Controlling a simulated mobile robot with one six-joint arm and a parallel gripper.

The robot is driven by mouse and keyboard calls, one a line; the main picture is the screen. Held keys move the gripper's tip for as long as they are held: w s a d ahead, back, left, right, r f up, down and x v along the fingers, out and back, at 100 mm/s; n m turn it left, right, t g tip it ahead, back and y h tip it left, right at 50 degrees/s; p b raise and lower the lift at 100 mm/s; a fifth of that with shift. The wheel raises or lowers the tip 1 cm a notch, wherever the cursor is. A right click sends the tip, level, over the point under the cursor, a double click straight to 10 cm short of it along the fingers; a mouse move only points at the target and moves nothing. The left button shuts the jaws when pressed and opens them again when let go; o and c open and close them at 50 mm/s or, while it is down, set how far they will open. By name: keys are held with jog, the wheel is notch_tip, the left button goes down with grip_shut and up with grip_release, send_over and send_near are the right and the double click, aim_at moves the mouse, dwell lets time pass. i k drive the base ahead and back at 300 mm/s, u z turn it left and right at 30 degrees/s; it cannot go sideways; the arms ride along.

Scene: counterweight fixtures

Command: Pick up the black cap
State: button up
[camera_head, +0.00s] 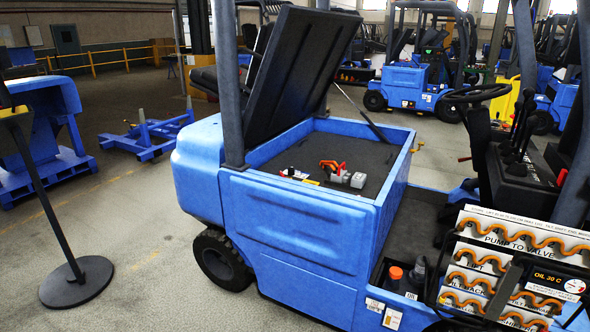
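A blue forklift stands in the middle of the view with its dark seat hood (298,72) propped open. In a recess by its floor stand two small containers, one with an orange cap (395,273) and, to its right, one with a dark grey or black top (418,265). That dark top may be the black cap; it is too small to tell whether it is a separate cap. My gripper is not in view.
The open compartment (330,155) holds a red-handled grey connector (343,174) and small parts. A hose panel (515,265) stands right of the containers. A black post stand (76,281) is at left. More forklifts stand behind; the left floor is partly clear.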

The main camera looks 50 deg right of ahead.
aim_at(290, 170)
jog(key=z, duration=0.55)
jog(key=i, duration=0.9)
jog(key=z, duration=0.35)
